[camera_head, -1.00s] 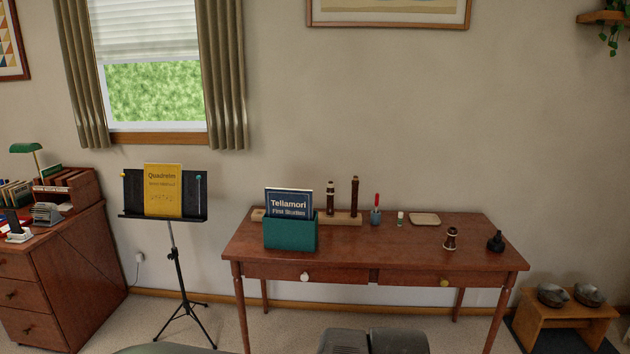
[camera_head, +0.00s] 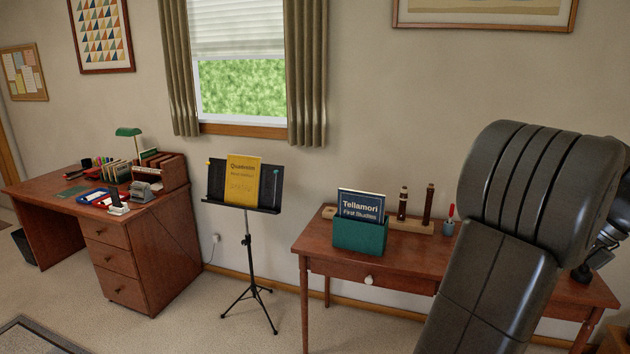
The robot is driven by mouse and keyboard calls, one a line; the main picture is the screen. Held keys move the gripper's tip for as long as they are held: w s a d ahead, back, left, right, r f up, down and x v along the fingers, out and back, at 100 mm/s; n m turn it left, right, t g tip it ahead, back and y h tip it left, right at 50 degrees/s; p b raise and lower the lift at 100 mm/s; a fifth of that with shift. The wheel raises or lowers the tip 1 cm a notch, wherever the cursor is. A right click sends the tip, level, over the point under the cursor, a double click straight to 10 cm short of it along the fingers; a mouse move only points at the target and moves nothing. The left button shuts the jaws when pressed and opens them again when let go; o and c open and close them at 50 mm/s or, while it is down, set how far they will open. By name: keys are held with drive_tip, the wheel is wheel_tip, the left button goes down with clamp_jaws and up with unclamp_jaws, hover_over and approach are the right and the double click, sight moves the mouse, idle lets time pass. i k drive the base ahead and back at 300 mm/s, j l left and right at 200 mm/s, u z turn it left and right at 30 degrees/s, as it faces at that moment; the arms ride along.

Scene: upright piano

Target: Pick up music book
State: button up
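A yellow book titled "Quadreim" (camera_head: 243,181) stands upright, leaning on the black music stand (camera_head: 268,195). A dark blue book titled "Tellamori First Studies" (camera_head: 361,205) stands upright in a teal holder (camera_head: 359,237) on the brown table; its lower part is hidden in the holder. My arm's dark links fill the right side of the picture, in front of the table and well right of both books. I cannot make out my gripper's fingers.
The table (camera_head: 424,269) also carries a wooden stand with dark upright pieces (camera_head: 411,225) and a small cup (camera_head: 448,228). My arm hides much of its right part. A cluttered desk (camera_head: 145,250) stands at left. Carpet (camera_head: 190,323) is clear between desk and music stand.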

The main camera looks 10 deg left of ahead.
sight(243, 175)
drive_tip(key=i+j+u, duration=0.25)
drive_tip(key=u, duration=0.15)
drive_tip(key=i+j+u, duration=0.15)
drive_tip(key=i+u, duration=0.2)
drive_tip(key=i+j+u, duration=0.1)
drive_tip(key=i+u, duration=0.4)
drive_tip(key=i, duration=0.5)
drive_tip(key=i+l, duration=0.1)
drive_tip(key=i, duration=0.5)
drive_tip(key=i+u, duration=0.15)
drive_tip(key=i, duration=0.45)
drive_tip(key=i+l, duration=0.2)
drive_tip(key=i, duration=0.4)
drive_tip(key=j+u, duration=0.05)
